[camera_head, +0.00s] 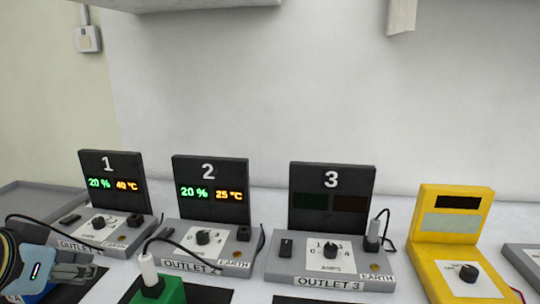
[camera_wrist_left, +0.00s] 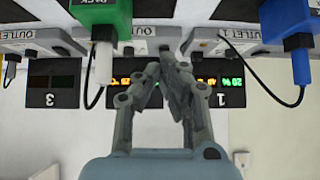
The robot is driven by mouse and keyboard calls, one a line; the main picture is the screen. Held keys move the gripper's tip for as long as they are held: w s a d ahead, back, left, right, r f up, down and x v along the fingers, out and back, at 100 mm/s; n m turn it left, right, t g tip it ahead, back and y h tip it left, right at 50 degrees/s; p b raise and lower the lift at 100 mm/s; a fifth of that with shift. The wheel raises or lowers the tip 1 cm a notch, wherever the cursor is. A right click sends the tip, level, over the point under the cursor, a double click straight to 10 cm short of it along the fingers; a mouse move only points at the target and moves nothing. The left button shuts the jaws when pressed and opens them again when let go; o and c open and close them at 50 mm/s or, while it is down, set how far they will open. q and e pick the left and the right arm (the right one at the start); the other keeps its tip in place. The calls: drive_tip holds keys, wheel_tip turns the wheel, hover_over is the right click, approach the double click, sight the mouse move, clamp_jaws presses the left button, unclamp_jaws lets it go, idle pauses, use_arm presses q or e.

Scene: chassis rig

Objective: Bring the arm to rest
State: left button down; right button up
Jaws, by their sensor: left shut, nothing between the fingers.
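My left gripper (camera_head: 92,269) is at the lower left of the head view, in front of the outlet 1 unit (camera_head: 140,222). In the left wrist view its fingers (camera_wrist_left: 167,58) come together at the tips, shut and empty. That view looks upside down; the fingers hide part of the displays behind. My right gripper is not in view.
Outlet 2 (camera_head: 215,262) reads 20 % and 25 °C; outlet 3 (camera_head: 335,262) has dark displays. A green pack (camera_head: 160,291) with a white plug stands in front. A blue pack (camera_wrist_left: 288,20) is near outlet 1. A yellow meter (camera_head: 455,255) stands right.

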use_arm(q)
drive_tip(key=s+d+f+g+y, duration=0.1)
drive_tip(key=s+d+f+g, duration=0.2)
drive_tip(key=s, duration=0.6)
drive_tip(key=s+d+f+g, duration=0.15)
drive_tip(key=s+f, duration=0.25)
drive_tip(key=s, duration=0.5)
drive_tip(key=a+f+g+b, duration=0.1)
drive_tip(key=a+f+b, duration=0.1)
drive_tip(key=f, duration=1.2)
drive_tip(key=a+f+g+b, duration=0.1)
drive_tip(key=f+b, duration=0.1)
drive_tip(key=f, duration=1.2)
drive_tip(key=s+a+f+g+b, duration=0.1)
drive_tip(key=s+f+b, duration=0.2)
drive_tip(key=s+f, duration=1.6)
wheel_tip(320, 180, down, 3)
drive_tip(key=shift+s+a+r, duration=0.2)
drive_tip(key=shift+s+a, duration=0.1)
drive_tip(key=shift+s, duration=0.05)
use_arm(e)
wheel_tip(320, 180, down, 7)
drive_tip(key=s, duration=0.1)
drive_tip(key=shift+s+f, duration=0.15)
